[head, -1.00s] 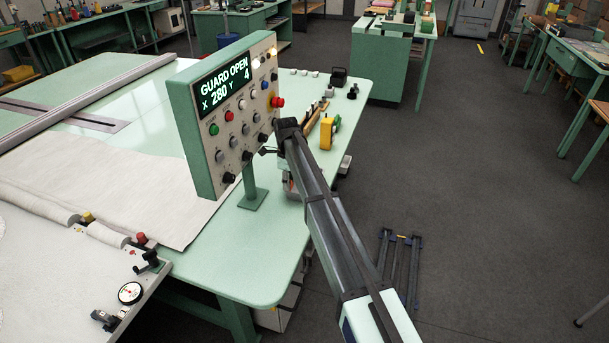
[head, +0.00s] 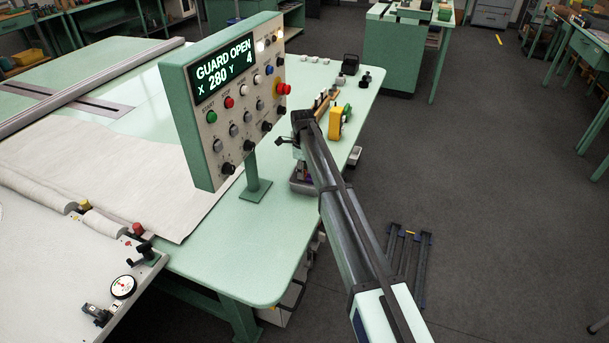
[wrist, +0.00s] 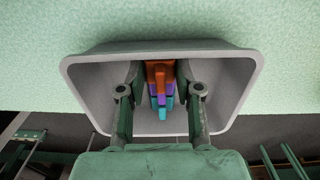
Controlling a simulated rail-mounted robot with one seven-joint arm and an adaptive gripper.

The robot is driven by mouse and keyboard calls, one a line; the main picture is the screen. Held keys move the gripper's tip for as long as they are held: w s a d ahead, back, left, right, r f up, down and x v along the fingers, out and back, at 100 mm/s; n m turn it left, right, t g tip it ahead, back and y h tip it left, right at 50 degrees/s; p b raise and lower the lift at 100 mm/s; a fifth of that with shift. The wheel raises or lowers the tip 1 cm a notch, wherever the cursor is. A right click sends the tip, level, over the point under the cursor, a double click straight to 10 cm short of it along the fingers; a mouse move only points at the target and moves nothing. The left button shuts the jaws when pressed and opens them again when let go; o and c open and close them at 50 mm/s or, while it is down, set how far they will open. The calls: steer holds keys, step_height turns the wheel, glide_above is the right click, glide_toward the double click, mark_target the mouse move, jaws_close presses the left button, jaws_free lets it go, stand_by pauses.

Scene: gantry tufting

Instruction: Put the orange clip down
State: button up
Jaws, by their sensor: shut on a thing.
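The orange clip (wrist: 160,74) is between the fingertips of my gripper (wrist: 160,84) in the wrist view, and the gripper is shut on it. Purple and teal clips (wrist: 161,100) show right beside it in a line; whether they touch it I cannot tell. All of these lie within the outline of a grey tray (wrist: 235,75); the height of the orange clip above its floor is unclear. In the head view the tray (head: 301,187) is on the green table's right side, and my arm hides the clips.
A control panel (head: 205,130) reading "GUARD OPEN" stands on a post left of my arm. A yellow tool (head: 336,122) and small items lie behind. The green table (head: 235,270) is clear in front of the post. White cloth (head: 90,175) covers the left.

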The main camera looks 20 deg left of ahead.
steer(key=shift+f, duration=0.5)
steer(key=o, duration=1.1)
steer(key=shift+f, duration=0.1)
steer(key=shift+c, duration=0.2)
step_height(320, 180, up, 12)
steer(key=b, duration=0.3)
